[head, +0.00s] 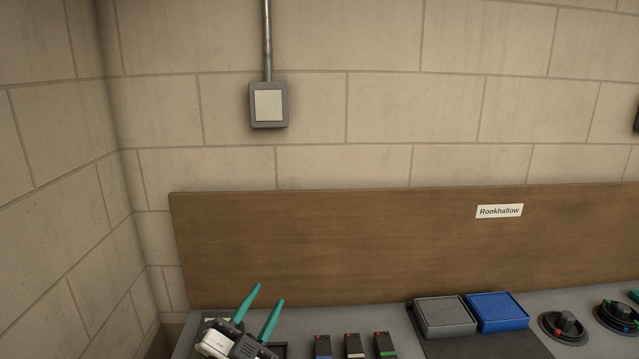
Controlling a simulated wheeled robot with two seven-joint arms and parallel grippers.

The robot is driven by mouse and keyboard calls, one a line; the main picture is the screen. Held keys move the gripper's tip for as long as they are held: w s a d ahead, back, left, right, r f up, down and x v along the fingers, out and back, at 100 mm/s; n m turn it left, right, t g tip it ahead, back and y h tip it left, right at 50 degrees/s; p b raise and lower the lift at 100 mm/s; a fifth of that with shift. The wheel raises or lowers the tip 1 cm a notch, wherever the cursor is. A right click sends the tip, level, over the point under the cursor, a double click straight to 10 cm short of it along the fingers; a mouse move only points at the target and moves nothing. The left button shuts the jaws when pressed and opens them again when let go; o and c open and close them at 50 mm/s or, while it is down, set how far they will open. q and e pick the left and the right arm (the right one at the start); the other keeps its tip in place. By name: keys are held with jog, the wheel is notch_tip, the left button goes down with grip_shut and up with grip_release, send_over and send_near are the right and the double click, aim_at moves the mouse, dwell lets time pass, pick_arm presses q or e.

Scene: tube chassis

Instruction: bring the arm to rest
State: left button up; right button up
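My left gripper (269,294) is at the bottom left, over the left end of the grey bench (295,323). Its two teal fingers point up and stand apart, with nothing between them. A dark-edged item on the bench is partly hidden behind the gripper body. My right gripper is not recognisable in the head view.
A grey tray (445,316) and a blue tray (497,311) stand right of centre. Several small dark blocks, one with a green band (384,344), stand at the front. Round dark dishes (563,326) are at the right. A wooden backboard (330,245) rises behind.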

pick_arm(q)
jog(key=s+a+f+n+g+y, duration=0.3)
jog(key=s+a+f+n+y, duration=0.15)
jog(key=f, duration=0.35)
jog(key=s+a+f+n+g+y, duration=0.3)
jog(key=a+f+n+y, duration=0.15)
jog(key=f, duration=0.35)
jog(key=s+a+f+n+g, duration=0.1)
jog(key=s+f+g, duration=0.45)
jog(key=s, duration=0.55)
jog(key=s+a+f+n+g, duration=0.1)
jog(key=s+f+g, duration=0.45)
jog(key=s, duration=0.45)
notch_tip(320, 180, down, 34)
jog(key=b, duration=1)
jog(key=s+a+f+b, duration=0.1)
jog(key=s+f+b, duration=0.2)
jog(key=f, duration=0.6)
jog(key=s+a+f+g+b, duration=0.1)
jog(key=s+f+b, duration=0.3)
jog(key=s+f, duration=0.4)
jog(key=s+a+f+g+b, duration=0.1)
jog(key=s+f+b, duration=0.2)
jog(key=f, duration=0.9)
jog(key=s, duration=0.3)
jog(key=shift+s+b, duration=0.25)
jog(key=shift+b, duration=0.05)
